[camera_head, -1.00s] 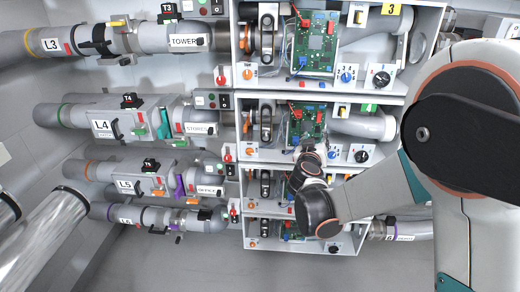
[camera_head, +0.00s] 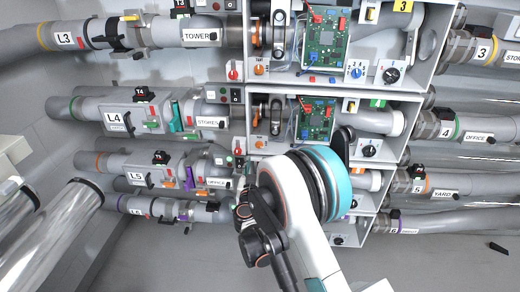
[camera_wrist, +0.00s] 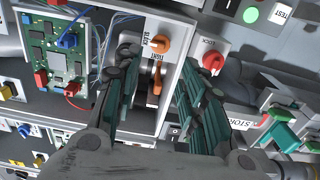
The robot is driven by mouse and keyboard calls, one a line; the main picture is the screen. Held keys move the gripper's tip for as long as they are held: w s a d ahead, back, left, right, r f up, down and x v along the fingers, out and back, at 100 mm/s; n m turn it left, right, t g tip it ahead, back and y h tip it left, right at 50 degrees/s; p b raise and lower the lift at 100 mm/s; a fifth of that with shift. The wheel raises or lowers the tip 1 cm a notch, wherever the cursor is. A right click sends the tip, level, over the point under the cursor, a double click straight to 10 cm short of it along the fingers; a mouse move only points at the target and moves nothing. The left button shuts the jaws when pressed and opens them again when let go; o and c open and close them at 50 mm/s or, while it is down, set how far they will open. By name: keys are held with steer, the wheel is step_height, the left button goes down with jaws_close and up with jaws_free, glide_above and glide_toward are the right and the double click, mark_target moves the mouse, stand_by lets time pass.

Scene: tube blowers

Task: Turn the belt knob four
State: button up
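In the head view, the unit-four box has an orange knob (camera_head: 260,144) below its belt window. In the wrist view, an orange knob (camera_wrist: 160,44) sits on a white panel with SLACK and TIGHT lettering, and a STORES label (camera_wrist: 248,121) shows at the right. My gripper (camera_wrist: 157,62) is open and empty, with its dark green-padded fingers on either side of the orange knob. Contact with the knob cannot be told.
A red LOCK knob (camera_wrist: 213,62) is close beside the right finger. A green circuit board (camera_wrist: 60,58) with wires is left of the fingers. The unit-three box (camera_head: 322,80) is above unit four. Labelled pipes run on both sides, with open floor below.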

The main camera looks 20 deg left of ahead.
mark_target(259, 147)
steer(key=b+x, duration=0.3)
steer(key=x, duration=0.9)
steer(key=shift+r, duration=0.1)
steer(key=shift+c, duration=0.6)
steer(key=c, duration=0.7)
